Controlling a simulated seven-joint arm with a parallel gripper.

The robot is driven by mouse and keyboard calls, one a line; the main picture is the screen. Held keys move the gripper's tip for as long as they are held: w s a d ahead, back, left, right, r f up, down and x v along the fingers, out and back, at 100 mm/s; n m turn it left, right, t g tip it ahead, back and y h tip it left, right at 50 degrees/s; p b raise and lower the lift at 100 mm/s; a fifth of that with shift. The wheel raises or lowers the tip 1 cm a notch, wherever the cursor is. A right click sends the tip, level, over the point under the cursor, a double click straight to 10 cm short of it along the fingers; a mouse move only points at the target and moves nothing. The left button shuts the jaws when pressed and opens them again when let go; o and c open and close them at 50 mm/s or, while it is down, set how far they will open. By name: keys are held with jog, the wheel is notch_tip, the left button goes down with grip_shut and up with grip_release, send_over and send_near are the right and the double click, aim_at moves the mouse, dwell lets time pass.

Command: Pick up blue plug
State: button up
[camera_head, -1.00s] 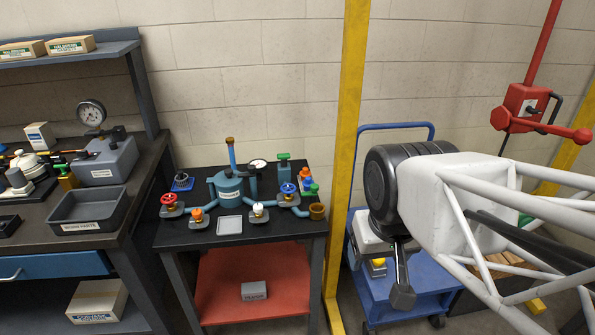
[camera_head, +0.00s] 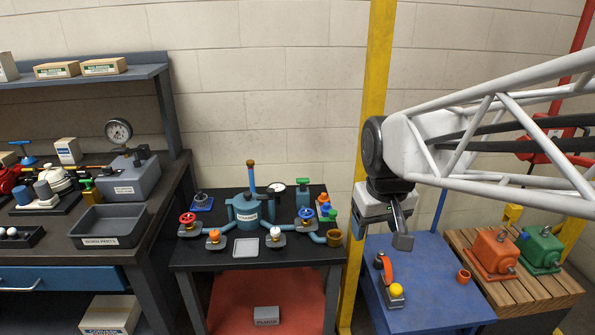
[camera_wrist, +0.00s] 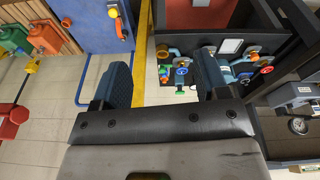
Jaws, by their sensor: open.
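A small blue plug (camera_head: 326,209) appears between an orange one (camera_head: 323,200) and a green one (camera_head: 330,216) at the right edge of the black bench. My gripper (camera_head: 398,235) hangs to the right of this group, over the blue cart's back. In the wrist view my gripper (camera_wrist: 163,75) shows two dark blue fingers spread wide, with nothing held. The small coloured plugs appear beyond the gap between the fingers; which one is blue is hard to tell there.
The black bench (camera_head: 215,254) carries a teal tank (camera_head: 246,210) with pipes and valve wheels. A yellow post (camera_head: 372,100) stands between the bench and the blue cart (camera_head: 440,285). A workbench with a grey bin (camera_head: 110,227) is at left. Orange (camera_head: 492,252) and green (camera_head: 540,248) housings sit on a pallet.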

jog(key=w+n, duration=0.2)
jog(key=w, duration=1.1)
jog(key=n+g, duration=0.2)
jog(key=n, duration=0.3)
send_over(326, 203)
jog(key=f, duration=2.4)
jog(key=shift+s, duration=0.25)
jog(key=shift+w+f, duration=0.35)
jog(key=shift+f, duration=0.1)
jog(key=shift+f, duration=1.3)
